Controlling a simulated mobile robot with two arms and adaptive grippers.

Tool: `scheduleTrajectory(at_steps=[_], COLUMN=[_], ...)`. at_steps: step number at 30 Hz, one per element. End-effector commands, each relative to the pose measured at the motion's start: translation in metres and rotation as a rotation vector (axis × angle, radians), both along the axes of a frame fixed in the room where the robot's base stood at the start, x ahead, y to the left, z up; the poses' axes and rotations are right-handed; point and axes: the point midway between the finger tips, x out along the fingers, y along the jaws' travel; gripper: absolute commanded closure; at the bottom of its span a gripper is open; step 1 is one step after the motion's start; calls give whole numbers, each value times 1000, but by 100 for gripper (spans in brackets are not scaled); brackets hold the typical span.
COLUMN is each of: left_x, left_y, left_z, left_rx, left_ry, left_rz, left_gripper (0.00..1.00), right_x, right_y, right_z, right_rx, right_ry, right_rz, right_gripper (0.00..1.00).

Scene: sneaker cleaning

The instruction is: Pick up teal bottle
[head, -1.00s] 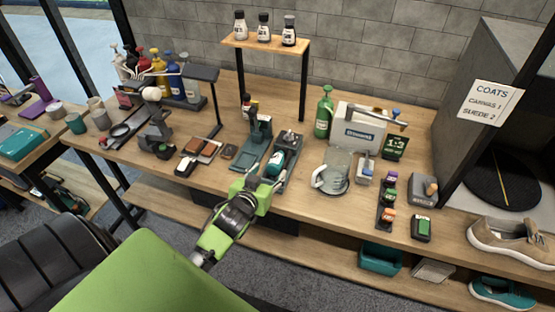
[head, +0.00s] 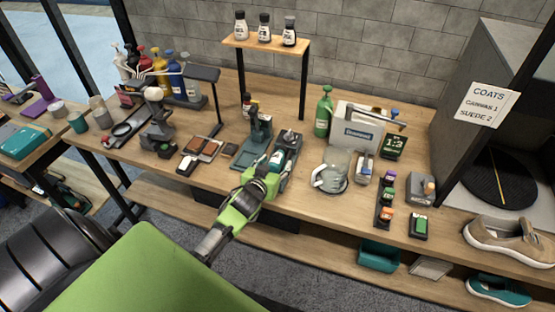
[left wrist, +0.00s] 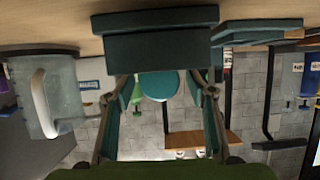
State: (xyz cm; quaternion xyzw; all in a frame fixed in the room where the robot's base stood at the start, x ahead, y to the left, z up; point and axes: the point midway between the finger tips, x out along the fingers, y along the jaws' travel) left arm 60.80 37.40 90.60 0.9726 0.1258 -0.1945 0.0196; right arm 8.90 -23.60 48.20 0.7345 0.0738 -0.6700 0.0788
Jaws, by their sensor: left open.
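The teal bottle (head: 278,158) lies in a dark holder on the workbench, with a white label patch on it. In the left wrist view its round teal end (left wrist: 158,86) shows between my fingers. My left gripper (head: 270,172) is open and close in front of the bottle, hiding its near part. In the left wrist view the fingers (left wrist: 157,98) stand apart on both sides of the round end; I cannot tell whether they touch it. My right gripper is not in view.
A green stand (head: 258,136) is left of the bottle's holder. A clear pitcher (head: 334,170) is to its right, with a white box (head: 358,128) behind. A green spray bottle (head: 323,112) stands farther back. The bench's front edge (head: 300,214) lies right of my arm.

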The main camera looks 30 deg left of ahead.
Motion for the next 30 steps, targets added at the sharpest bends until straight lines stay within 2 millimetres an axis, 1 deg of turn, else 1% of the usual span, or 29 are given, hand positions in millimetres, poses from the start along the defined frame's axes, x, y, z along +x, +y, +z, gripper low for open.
scheduleTrajectory(at_steps=[2,3,5,6,7,10,11,17,22,25,28,30], left_x=[0,0,0,0,0,0,0,0,0,0,0,-13], left_y=[0,0,0,0,0,0,0,0,0,0,0,4], left_z=[0,0,0,0,0,1,1,1,8,17,34,46], left_rx=[0,0,0,0,0,0,0,0,2,2,3,4], left_ry=[0,0,0,0,0,-1,-1,-2,-4,-5,-7,-3], left_rz=[0,0,0,0,0,0,-1,-1,0,-1,-3,0], left_gripper=[50,60,76,86,93,93,97,97,97,97,97,97], right_x=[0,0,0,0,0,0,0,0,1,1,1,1], right_y=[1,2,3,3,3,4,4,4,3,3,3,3], right_z=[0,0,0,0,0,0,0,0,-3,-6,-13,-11], right_rx=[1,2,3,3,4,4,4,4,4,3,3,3], right_ry=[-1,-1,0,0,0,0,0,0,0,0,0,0], right_rz=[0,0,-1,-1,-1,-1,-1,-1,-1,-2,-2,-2], right_gripper=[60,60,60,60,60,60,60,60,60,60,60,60])
